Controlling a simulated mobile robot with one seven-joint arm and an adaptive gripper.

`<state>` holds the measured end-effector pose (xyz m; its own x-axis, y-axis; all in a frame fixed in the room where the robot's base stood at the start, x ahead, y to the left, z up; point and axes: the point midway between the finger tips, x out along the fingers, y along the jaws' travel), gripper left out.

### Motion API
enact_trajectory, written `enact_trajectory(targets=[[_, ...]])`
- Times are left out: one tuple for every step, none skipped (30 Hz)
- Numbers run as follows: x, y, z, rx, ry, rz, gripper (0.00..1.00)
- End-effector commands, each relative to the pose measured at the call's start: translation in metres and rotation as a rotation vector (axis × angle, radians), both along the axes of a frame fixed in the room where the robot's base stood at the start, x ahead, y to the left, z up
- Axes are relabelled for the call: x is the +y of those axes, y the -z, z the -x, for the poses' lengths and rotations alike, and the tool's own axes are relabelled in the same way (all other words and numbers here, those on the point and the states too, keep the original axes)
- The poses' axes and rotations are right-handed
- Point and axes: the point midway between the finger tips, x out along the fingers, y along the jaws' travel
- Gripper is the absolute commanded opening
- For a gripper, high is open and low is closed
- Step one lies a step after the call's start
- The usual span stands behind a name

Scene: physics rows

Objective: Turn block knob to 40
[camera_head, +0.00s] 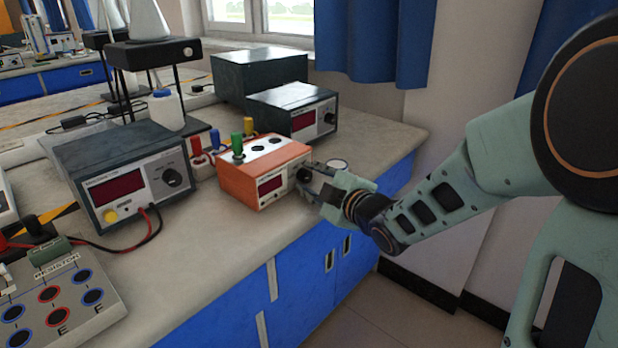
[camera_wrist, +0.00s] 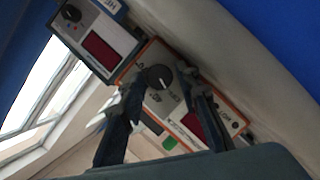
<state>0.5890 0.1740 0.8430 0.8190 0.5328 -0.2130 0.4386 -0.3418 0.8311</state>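The orange and white block (camera_head: 240,181) stands on the bench in the head view, with coloured plugs on top and a dark display on its front. Its black knob (camera_head: 304,174) is at the right end of the front face, partly hidden by my gripper (camera_head: 312,180). In the wrist view the knob (camera_wrist: 159,77) shows a light pointer line and printed marks around it. The fingers of my gripper (camera_wrist: 159,78) are apart, one on each side of the knob, with a visible gap to it. The exact setting is too small to read.
A dark meter (camera_head: 125,178) with its own knob stands left of the block, with red and black leads. Another dark meter (camera_head: 293,111) stands close behind. A white bottle (camera_head: 166,110) and a resistor board (camera_head: 62,296) are also on the bench. The bench front edge is clear.

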Motion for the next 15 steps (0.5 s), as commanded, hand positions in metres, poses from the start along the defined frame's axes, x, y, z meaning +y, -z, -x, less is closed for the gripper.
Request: enact_trajectory(targets=[[0.0000, 0.0001, 0.0000, 0.000, 0.000, 0.000, 0.30], [0.0000, 0.0001, 0.0000, 0.000, 0.000, 0.000, 0.30], [0.0000, 0.0001, 0.0000, 0.000, 0.000, 0.000, 0.30], [-0.0001, 0.0001, 0.0000, 0.000, 0.000, 0.000, 0.30], [-0.0001, 0.0001, 0.0000, 0.000, 0.000, 0.000, 0.28], [-0.0001, 0.0001, 0.0000, 0.000, 0.000, 0.000, 0.23], [-0.0001, 0.0001, 0.0000, 0.000, 0.000, 0.000, 0.20], [0.0000, 0.0000, 0.0000, 0.000, 0.000, 0.000, 0.17], [0.0000, 0.0000, 0.0000, 0.000, 0.000, 0.000, 0.12], [0.0000, 0.0000, 0.0000, 0.000, 0.000, 0.000, 0.09], [0.0000, 0.0000, 0.0000, 0.000, 0.000, 0.000, 0.06], [0.0000, 0.0000, 0.0000, 0.000, 0.000, 0.000, 0.01], [0.0000, 0.0000, 0.0000, 0.000, 0.000, 0.000, 0.00], [0.0000, 0.0000, 0.0000, 0.000, 0.000, 0.000, 0.00], [0.0000, -0.0002, -0.0001, 0.001, 0.000, -0.001, 0.00]])
